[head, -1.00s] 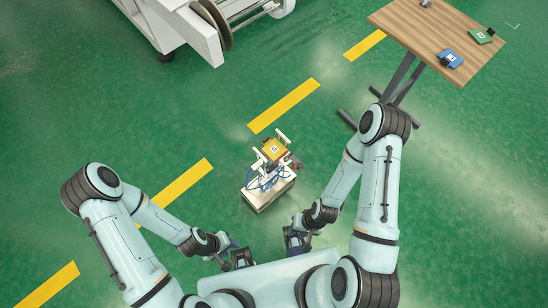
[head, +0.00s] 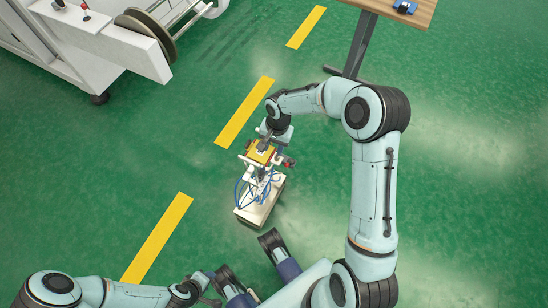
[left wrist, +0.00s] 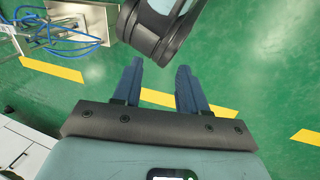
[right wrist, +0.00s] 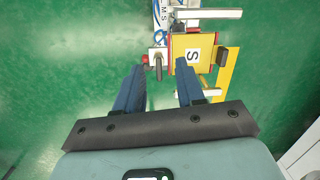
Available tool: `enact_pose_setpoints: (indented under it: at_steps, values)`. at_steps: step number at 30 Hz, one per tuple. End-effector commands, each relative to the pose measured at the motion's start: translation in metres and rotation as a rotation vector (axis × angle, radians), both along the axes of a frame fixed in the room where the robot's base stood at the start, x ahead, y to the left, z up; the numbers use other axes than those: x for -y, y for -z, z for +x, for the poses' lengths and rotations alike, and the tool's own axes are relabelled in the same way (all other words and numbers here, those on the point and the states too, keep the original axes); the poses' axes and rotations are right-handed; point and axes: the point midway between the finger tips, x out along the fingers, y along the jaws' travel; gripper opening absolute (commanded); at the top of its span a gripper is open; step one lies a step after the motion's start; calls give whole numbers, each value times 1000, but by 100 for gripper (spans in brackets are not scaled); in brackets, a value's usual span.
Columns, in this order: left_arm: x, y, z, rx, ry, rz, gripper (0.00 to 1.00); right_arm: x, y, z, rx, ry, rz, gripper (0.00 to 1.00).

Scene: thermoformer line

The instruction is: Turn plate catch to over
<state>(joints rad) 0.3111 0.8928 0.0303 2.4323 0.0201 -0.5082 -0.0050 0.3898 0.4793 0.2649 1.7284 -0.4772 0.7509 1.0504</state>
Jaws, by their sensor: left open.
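The fixture's yellow plate (head: 261,153), marked S, sits on a white pedestal (head: 256,212) in the head view. In the right wrist view the yellow plate (right wrist: 190,52) has red edges and a dark block at its right. A small grey lever (right wrist: 158,64) stands left of it, near a red knob (right wrist: 145,61); I cannot tell for sure which part is the plate catch. My right gripper (right wrist: 160,67) is open, its fingertips to either side of the lever in the picture; contact is not visible. My left gripper (left wrist: 158,66) is open and empty, away from the fixture.
Blue hoses (head: 246,190) hang around the pedestal. A grey machine with a reel (head: 152,38) stands at upper left, and a wooden table (head: 425,12) at upper right. Yellow floor stripes (head: 246,112) run past the pedestal; the green floor around is mostly clear.

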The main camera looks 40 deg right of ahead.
Motion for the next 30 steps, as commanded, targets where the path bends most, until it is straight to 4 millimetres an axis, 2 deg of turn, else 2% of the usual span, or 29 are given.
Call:
enact_pose_setpoints:
  at_steps: [1, 3, 6, 8, 11, 24, 30]
  values:
    - [-2, 15, 4, 9, -5, 5, 42, 13, -6, 10, 5, 48, -38, 38]
    - [-3, 20, 8, 17, -9, 9, 42, 26, -19, 16, 0, 101, -76, 38]
    - [-4, 23, 11, 26, -11, 12, 42, 35, -28, 19, -3, 140, -103, 38]
    - [-5, 24, 12, 31, -13, 14, 42, 36, -27, 19, -6, 148, -108, 38]
    - [-7, 26, 16, 41, -17, 19, 42, 37, -16, 18, -7, 148, -108, 38]
    - [-23, 49, 47, 121, -50, 60, 42, 36, 74, 18, -8, 146, -104, 38]
    - [-28, 54, 56, 147, -61, 73, 42, 35, 96, 18, -7, 146, -105, 38]
